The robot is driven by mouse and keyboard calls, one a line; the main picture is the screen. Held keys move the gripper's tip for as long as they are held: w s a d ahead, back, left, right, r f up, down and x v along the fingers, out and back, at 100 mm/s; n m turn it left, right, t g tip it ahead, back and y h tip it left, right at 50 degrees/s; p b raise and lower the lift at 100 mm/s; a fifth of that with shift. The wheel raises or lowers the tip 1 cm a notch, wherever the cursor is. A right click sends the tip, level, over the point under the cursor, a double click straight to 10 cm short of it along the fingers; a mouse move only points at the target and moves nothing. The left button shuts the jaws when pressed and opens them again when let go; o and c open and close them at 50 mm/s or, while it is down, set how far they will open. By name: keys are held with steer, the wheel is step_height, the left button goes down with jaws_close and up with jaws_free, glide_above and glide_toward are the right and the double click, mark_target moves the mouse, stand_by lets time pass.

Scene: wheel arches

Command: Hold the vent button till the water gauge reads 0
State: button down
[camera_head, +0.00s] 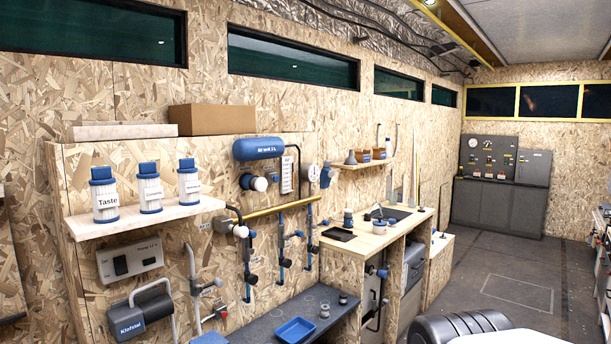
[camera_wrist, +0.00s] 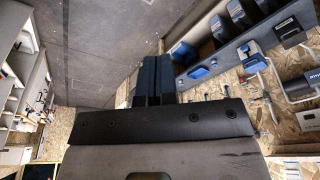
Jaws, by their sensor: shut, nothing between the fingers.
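My gripper (camera_wrist: 152,75) shows in the wrist view as dark blue fingers pressed together. It is shut and empty, and touches nothing that I can see. In the head view, a blue tank (camera_head: 258,149) hangs on the chipboard wall. A vertical white scale (camera_head: 286,175) stands beside it, and a round white gauge (camera_head: 313,172) sits to the right. Their readings are too small to tell. I cannot tell which part is the vent button.
A shelf (camera_head: 150,217) holds three labelled white filters with blue caps. A brass pipe (camera_head: 275,209) with blue taps crosses the wall. Below, a dark bench (camera_head: 262,325) bears a blue tray (camera_head: 295,330). A sink counter (camera_head: 366,234) stands right of it. The floor (camera_head: 500,275) beyond is clear.

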mark_target(225, 314)
steer(key=shift+w, duration=0.1)
steer(key=w+a+f+y, duration=0.15)
steer(key=w+a, duration=0.45)
steer(key=w, duration=0.7)
steer(key=w+a+f+y, duration=0.1)
steer(key=w+a+y, duration=0.3)
steer(key=w, duration=0.9)
steer(key=w+a+f+y, duration=0.1)
steer(key=w+a, duration=0.6)
steer(key=w, duration=0.6)
steer(key=w+a+f+y, duration=0.1)
steer(key=w+a+f, duration=0.4)
steer(key=w+f, duration=0.4)
steer(key=w+a+f+m, duration=0.1)
steer(key=w+a+f, duration=0.5)
steer(key=w+f, duration=0.4)
steer(key=w+a+f+t+y, duration=0.1)
steer(key=w+a+f, duration=0.5)
steer(key=w+f, duration=0.4)
steer(key=shift+w+a+f+m+y, duration=0.15)
steer(key=shift+a+f+m+y, duration=0.1)
steer(key=shift+f+m+y, duration=0.15)
steer(key=shift+a, duration=0.1)
steer(key=w+a, duration=0.6)
steer(key=shift+w, duration=0.1)
